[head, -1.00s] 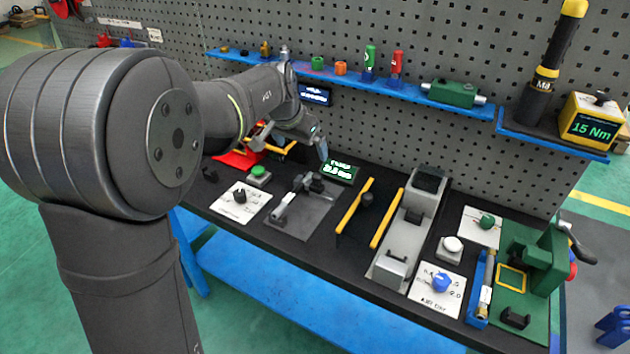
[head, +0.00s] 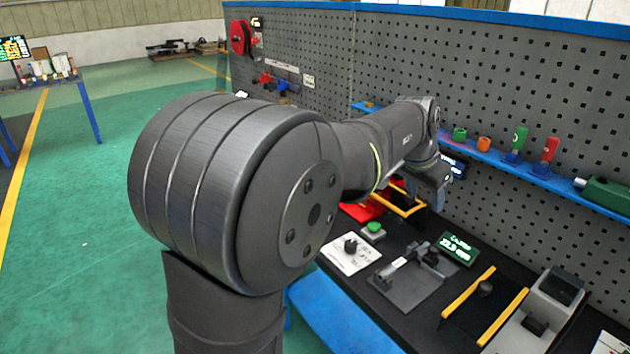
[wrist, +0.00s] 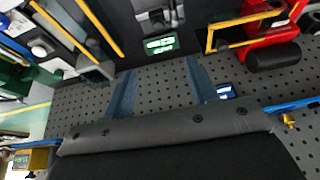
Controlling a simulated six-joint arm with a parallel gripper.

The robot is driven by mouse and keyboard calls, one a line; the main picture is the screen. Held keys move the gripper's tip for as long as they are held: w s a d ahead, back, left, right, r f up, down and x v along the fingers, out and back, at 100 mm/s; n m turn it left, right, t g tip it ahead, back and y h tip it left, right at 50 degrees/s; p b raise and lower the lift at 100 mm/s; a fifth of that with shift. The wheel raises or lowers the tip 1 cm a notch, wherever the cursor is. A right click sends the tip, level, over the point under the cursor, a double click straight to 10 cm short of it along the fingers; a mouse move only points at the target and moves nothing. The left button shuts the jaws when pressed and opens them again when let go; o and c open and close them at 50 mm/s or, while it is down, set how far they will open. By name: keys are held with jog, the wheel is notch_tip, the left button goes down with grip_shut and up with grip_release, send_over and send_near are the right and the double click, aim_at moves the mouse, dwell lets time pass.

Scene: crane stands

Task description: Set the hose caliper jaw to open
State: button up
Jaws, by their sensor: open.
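The hose caliper (head: 405,264) lies on a grey plate on the bench, with its jaw end toward the back; the exact jaw gap is too small to tell. Its green-lit display (head: 458,248) stands just behind it, with digits too blurred to read surely. In the wrist view, part of the caliper (wrist: 158,14) shows at the top edge, above the display (wrist: 160,44). My gripper (wrist: 160,88) has its two bluish fingers well apart and nothing between them. In the head view my gripper (head: 440,188) hangs above and behind the display, clear of the caliper.
A green button (head: 373,228) and a black knob on a white plate (head: 350,254) sit left of the caliper. A red item with a yellow frame (head: 405,203) lies behind them. Yellow rails (head: 468,292) stand to the right. The pegboard (head: 510,90) and blue shelf (head: 480,155) rise behind.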

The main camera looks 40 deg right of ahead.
jog(key=s+d+f+n+t, duration=0.1)
jog(key=s+d+f+n, duration=0.2)
jog(key=d+f+n, duration=0.1)
send_near(434, 248)
jog(key=shift+n+t+y, duration=0.3)
jog(key=x, duration=0.9)
jog(key=shift+s+d, duration=0.25)
jog(key=shift+d, duration=0.05)
